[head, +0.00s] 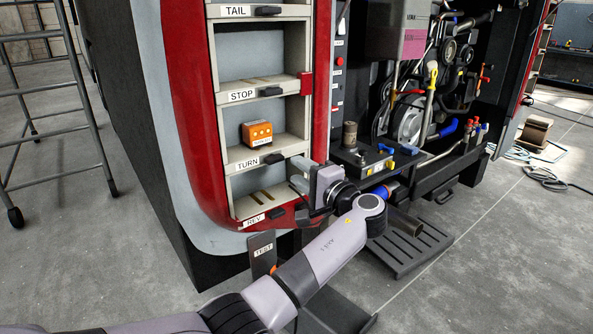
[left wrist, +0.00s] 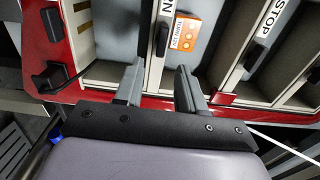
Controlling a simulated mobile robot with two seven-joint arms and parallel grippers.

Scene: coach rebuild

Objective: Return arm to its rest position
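My left arm (head: 338,247) reaches in from the bottom of the head view, up to the red and grey lamp rack. My left gripper (head: 300,176) is beside the rack's lower right edge, near the TURN shelf lip (head: 262,160). In the left wrist view my left gripper (left wrist: 160,82) has its two grey fingers spread apart with nothing held. The shelf lip shows between the fingers; I cannot tell whether it touches them. An orange unit (head: 257,133) stands on the shelf above the TURN label, clear of the fingers. It also shows in the left wrist view (left wrist: 184,30). My right gripper is not in view.
The red rack frame (head: 187,120) borders the gripper. An open engine bay (head: 425,100) with hoses and pipes lies to the right. A TEST panel (head: 263,252) stands close to my forearm. A black slatted step (head: 412,246) is just right. A metal ladder (head: 60,110) stands left on open floor.

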